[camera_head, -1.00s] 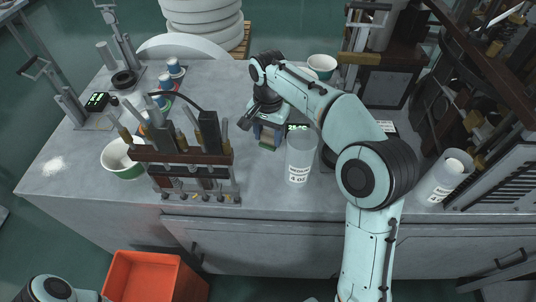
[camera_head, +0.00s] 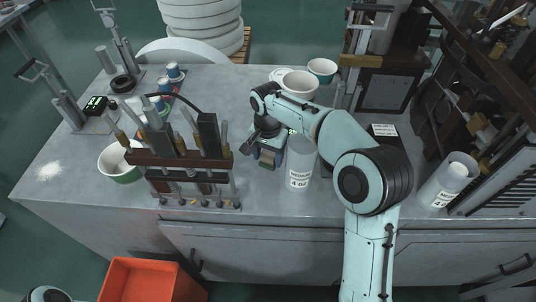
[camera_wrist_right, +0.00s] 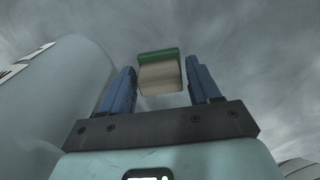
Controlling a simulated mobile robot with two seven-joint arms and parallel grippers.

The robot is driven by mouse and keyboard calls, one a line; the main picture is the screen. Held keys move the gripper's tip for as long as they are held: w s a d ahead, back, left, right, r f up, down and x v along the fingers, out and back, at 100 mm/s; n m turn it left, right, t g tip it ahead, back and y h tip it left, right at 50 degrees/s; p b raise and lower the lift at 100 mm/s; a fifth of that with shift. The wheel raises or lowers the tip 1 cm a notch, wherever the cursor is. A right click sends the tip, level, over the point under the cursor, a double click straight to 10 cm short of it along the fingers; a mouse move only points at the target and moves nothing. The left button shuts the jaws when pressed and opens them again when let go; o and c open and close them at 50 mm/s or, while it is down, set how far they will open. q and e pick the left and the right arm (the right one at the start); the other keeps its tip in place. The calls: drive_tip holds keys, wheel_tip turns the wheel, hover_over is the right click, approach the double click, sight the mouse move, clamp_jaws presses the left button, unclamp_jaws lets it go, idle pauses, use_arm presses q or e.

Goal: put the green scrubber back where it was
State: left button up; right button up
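The green scrubber (camera_head: 268,163) is a small block with a green layer and a beige body. It is beside the clear container marked 4 OZ (camera_head: 300,168), on the grey table's middle. In the right wrist view the scrubber (camera_wrist_right: 160,73) is between the blue fingers of my right gripper (camera_wrist_right: 162,82), with a narrow gap on each side. My right gripper (camera_head: 268,156) points down around it, open. I cannot tell whether the scrubber touches the table. My left gripper is out of view.
A dark tool rack (camera_head: 180,158) stands to the left, with a white-green cup (camera_head: 119,164) beside it. White cups (camera_head: 300,83) stand behind my right arm. Another labelled container (camera_head: 447,184) is at the right. An orange bin (camera_head: 142,281) is below the table front.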

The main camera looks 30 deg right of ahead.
sight(268, 155)
drive_tip(key=shift+o, duration=0.5)
use_arm(q)
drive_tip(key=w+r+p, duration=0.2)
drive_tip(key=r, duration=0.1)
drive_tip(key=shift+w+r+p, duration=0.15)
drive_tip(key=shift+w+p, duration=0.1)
drive_tip(key=shift+p, duration=0.05)
use_arm(e)
wheel_tip(268, 155, up, 12)
